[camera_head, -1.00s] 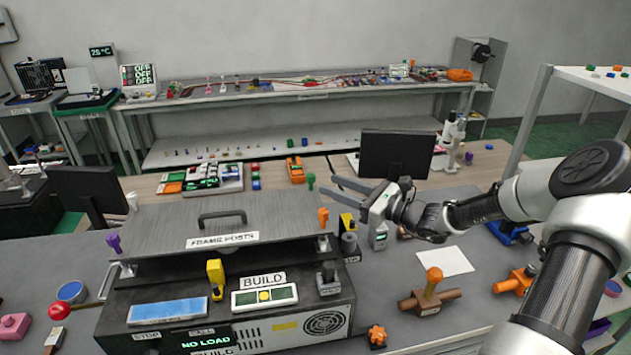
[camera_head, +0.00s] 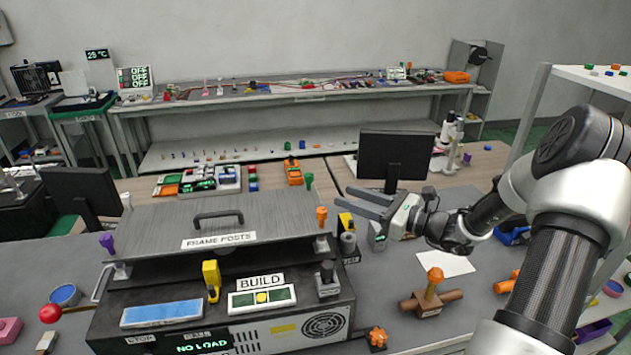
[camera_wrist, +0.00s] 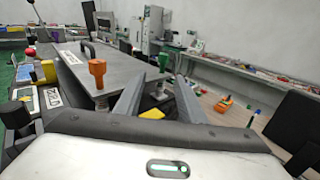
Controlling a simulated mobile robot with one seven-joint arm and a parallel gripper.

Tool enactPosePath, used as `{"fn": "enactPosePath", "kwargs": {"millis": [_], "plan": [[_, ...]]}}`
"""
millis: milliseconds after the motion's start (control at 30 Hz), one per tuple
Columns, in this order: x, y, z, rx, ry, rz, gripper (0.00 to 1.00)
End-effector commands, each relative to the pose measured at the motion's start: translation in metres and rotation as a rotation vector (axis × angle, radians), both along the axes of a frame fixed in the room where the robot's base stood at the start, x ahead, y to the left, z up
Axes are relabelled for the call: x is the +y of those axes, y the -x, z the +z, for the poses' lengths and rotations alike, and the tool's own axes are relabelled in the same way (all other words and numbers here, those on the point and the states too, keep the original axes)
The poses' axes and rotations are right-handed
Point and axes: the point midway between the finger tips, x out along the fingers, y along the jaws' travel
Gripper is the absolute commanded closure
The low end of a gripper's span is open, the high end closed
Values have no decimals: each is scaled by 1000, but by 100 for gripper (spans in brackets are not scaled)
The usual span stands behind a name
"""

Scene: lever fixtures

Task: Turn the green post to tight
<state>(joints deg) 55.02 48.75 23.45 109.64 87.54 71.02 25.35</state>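The green post (camera_head: 309,180) stands upright at the far right corner of the grey plate labelled FRAME POSTS (camera_head: 190,225). It also shows in the wrist view (camera_wrist: 163,61), seen between the two fingers and beyond them. My gripper (camera_head: 357,198) is open and empty, to the right of the plate, with its fingers pointing left. In the wrist view its fingertips (camera_wrist: 157,82) are apart, and the green post is not between them in contact. The orange post (camera_head: 321,216) stands at the near right corner of the plate and shows left of the fingers in the wrist view (camera_wrist: 97,72).
A purple post (camera_head: 107,243) and a white post (camera_head: 127,201) stand at the plate's left corners. A yellow lever (camera_head: 211,278) and a black knob (camera_head: 327,277) are on the front box. A monitor (camera_head: 395,155) stands behind my gripper. A yellow-black fixture (camera_head: 347,232) is just below it.

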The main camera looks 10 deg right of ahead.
Motion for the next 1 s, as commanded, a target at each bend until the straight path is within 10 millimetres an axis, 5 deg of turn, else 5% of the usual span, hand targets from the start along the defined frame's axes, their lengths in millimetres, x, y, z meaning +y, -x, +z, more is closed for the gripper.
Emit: {"fn": "enactPosePath", "kwargs": {"millis": [367,1000], "plan": [[2,-8,16,-34,9,-13,64],[95,-101,16,-33,8,-11,64]]}}
